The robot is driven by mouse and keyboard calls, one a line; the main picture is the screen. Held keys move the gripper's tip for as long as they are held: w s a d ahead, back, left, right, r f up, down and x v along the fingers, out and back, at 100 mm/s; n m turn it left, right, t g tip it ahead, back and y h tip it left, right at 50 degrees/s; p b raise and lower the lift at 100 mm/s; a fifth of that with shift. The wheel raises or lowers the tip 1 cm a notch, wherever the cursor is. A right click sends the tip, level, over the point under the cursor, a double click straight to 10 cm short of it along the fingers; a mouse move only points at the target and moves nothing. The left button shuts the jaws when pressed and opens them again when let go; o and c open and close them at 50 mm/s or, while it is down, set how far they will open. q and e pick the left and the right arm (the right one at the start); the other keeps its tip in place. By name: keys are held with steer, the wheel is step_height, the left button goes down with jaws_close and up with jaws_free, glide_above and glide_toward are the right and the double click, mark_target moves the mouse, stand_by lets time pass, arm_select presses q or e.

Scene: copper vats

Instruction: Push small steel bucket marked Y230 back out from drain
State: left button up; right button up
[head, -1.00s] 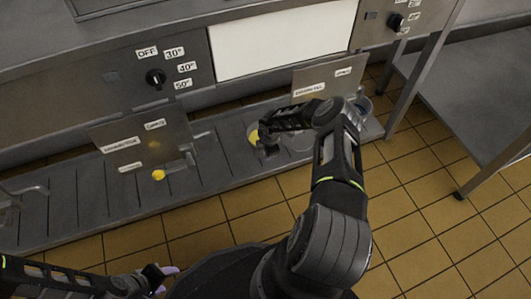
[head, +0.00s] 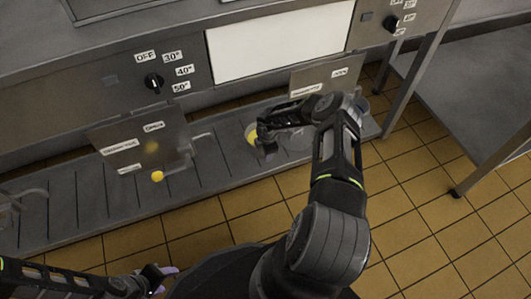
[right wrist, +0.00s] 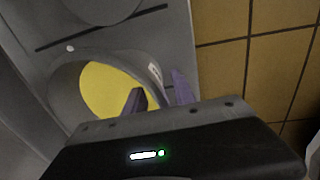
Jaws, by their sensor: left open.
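A small steel bucket with a yellow inside (right wrist: 98,88) sits on the grey slatted drain (head: 210,170). In the right wrist view its mouth faces me, and a small pale label on its rim is too small to read. In the head view only its yellow inside (head: 251,134) shows clearly. My right gripper (head: 266,148) is at the bucket. In the wrist view, one purple finger is inside the mouth and the other is outside the rim; whether they press the wall is hidden. My left gripper (head: 168,270) is open and empty, low at the bottom edge.
A labelled steel plate (head: 140,145) stands over the drain, with a small yellow thing (head: 157,176) below it. A second plate (head: 325,78) is behind my right arm. Tan floor tiles (head: 425,200) lie open in front. A steel table (head: 470,100) stands right.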

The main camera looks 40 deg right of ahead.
steer(key=r, duration=0.2)
steer(key=r+p, duration=0.1)
steer(key=r, duration=0.1)
steer(key=r+p, duration=0.1)
steer(key=shift+s+a+r, duration=0.1)
steer(key=shift+s+r, duration=0.3)
